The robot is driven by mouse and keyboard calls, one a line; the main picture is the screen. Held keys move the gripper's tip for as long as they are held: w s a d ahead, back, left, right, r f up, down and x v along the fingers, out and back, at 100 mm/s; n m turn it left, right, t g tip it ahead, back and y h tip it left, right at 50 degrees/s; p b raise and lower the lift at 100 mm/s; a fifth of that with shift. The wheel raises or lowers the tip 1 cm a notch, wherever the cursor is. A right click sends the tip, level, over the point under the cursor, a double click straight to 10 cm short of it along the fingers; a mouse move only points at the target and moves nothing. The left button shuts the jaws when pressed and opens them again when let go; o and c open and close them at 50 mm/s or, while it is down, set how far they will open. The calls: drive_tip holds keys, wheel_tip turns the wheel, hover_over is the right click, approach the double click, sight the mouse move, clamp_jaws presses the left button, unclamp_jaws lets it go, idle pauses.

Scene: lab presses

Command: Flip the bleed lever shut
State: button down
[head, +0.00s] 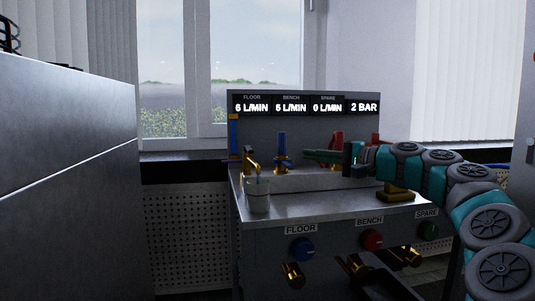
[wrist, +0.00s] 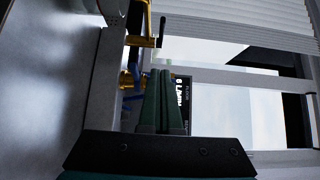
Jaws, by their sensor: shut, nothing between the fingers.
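My gripper (head: 308,157) is shut and empty, its dark green fingers pointing left across the bench, in front of the panel. In the wrist view its fingers (wrist: 160,74) lie together. A brass tap (head: 249,158) stands at the bench's left, with a thin bluish stream below its spout. A tall blue lever (head: 234,132) stands at the panel's left edge. I cannot tell which handle is the bleed lever.
The display panel (head: 303,98) reads FLOOR 6, BENCH 6, SPARE 0 L/MIN and 2 BAR. Red handles (head: 337,137) rise behind my gripper. A brass block (head: 396,194) sits at right. Blue (head: 303,247), red (head: 371,239) and green (head: 428,230) knobs line the front. The mid-bench is clear.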

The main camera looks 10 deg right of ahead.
sight(249, 150)
drive_tip(key=s+a+b+x, duration=0.1)
drive_tip(key=s+a+x, duration=0.1)
drive_tip(key=x, duration=1.1)
drive_tip(key=shift+b, duration=0.3)
